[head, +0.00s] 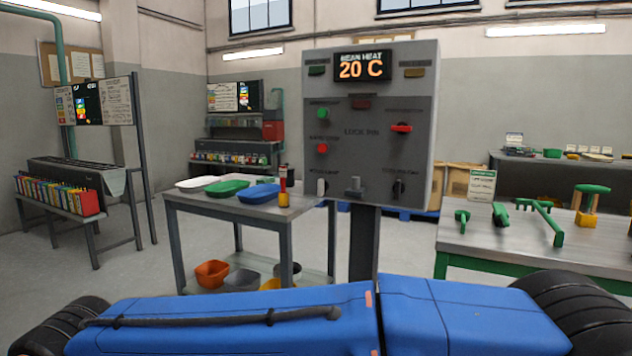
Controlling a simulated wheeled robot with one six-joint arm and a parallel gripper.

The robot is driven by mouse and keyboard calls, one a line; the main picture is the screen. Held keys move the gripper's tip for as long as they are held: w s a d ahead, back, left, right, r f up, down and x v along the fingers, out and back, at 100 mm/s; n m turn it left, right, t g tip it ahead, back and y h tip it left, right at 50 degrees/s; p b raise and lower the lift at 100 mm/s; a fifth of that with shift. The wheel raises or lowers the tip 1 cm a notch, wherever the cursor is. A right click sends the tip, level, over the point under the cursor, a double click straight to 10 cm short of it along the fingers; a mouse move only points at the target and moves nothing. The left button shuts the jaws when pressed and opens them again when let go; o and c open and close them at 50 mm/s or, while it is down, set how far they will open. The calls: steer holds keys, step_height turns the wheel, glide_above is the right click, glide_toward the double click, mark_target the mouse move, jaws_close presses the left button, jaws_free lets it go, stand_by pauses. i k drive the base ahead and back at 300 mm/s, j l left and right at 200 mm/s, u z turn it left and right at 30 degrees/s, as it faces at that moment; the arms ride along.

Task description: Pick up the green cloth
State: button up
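I cannot make out a green cloth in the head view. Green things that show are a shallow green tray (227,188) on the middle table and several green tools (543,221) on the right table. One small dark green item (501,215) lies among those tools; its kind is unclear. My gripper is not in view.
A grey control panel (368,125) reading "20 C" stands upright ahead on a post. The middle table (240,208) bears white, green and blue trays, with bins below. The right table (480,240) stands close. Open floor (110,265) lies to the left.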

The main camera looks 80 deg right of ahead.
mark_target(266, 179)
steer(key=z, duration=2.25)
